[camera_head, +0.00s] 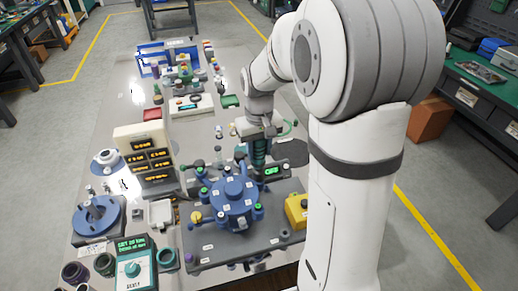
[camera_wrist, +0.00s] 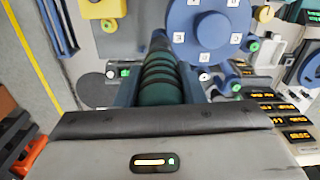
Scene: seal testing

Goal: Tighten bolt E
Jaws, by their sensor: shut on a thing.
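My gripper (camera_head: 258,139) is shut on a dark green ribbed tool (camera_head: 259,156). In the wrist view the ribbed handle (camera_wrist: 163,82) lies between my two fingers, and its far end points to the blue flange. The round blue flange fixture (camera_head: 232,196) stands on a grey base plate, with small square labels and several lugs around its rim. It also shows in the wrist view (camera_wrist: 207,33). Whether the tool's tip touches a bolt is hidden.
A small display with green characters (camera_head: 271,171) stands just behind the flange. A yellow box (camera_head: 297,210) is to its right. A panel of amber readouts (camera_head: 152,160), a blue ring fixture (camera_head: 98,217) and a teal dial unit (camera_head: 134,266) stand left. Bins and small parts fill the back.

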